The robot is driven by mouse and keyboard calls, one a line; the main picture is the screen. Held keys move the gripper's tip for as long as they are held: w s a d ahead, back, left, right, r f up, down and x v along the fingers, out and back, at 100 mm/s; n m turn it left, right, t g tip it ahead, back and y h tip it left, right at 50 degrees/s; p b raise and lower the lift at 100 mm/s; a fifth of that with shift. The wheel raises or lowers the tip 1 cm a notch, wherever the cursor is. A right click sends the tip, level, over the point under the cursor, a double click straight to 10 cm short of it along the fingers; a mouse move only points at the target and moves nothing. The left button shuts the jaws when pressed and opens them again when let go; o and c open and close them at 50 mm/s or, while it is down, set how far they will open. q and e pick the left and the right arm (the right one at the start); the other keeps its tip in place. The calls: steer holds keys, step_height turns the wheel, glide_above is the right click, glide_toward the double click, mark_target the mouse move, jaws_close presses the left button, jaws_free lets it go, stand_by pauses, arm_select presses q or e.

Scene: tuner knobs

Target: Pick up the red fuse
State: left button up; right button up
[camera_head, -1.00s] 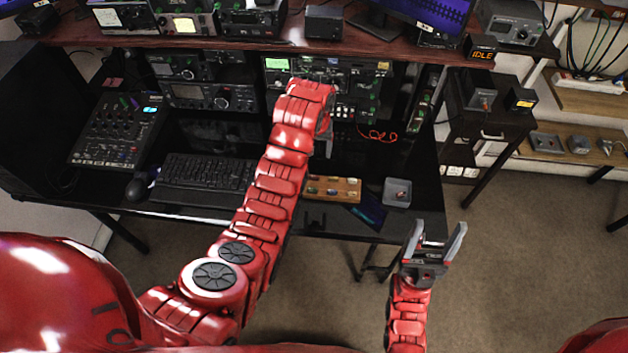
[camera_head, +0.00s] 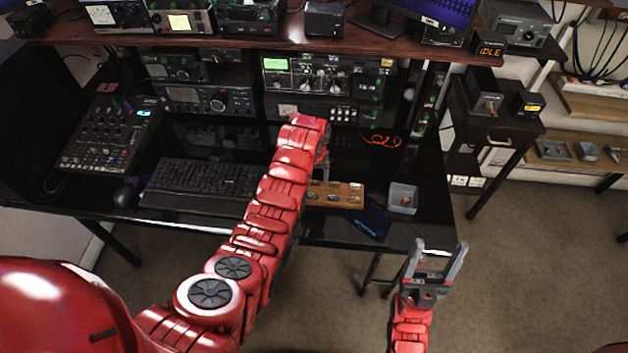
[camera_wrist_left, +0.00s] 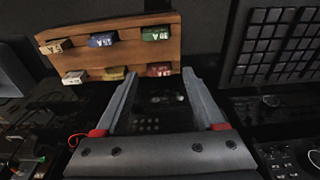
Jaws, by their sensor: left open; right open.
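In the left wrist view, a wooden board (camera_wrist_left: 107,56) holds small labelled fuses in two rows. The red fuse (camera_wrist_left: 159,70) is at the right end of the row nearer the gripper. My left gripper (camera_wrist_left: 160,76) is open and empty, and the red fuse shows between its fingertips, seemingly just beyond them. In the head view, my left arm covers the left end of the board (camera_head: 345,188) and hides most of the left gripper; I cannot pick out the red fuse there.
Other fuses include a blue one (camera_wrist_left: 103,39), a green one (camera_wrist_left: 156,34) and a yellow one (camera_wrist_left: 114,74). A grey tray (camera_head: 402,198) stands right of the board. A keyboard (camera_head: 195,180) lies left of my arm. Radio equipment (camera_head: 318,78) and a shelf (camera_head: 240,43) stand behind.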

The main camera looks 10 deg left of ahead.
arm_select(q)
steer(key=shift+w+f, duration=0.1)
steer(key=shift+f, duration=0.55)
steer(key=shift+c, duration=0.2)
jaws_close()
steer(key=shift+r, duration=0.15)
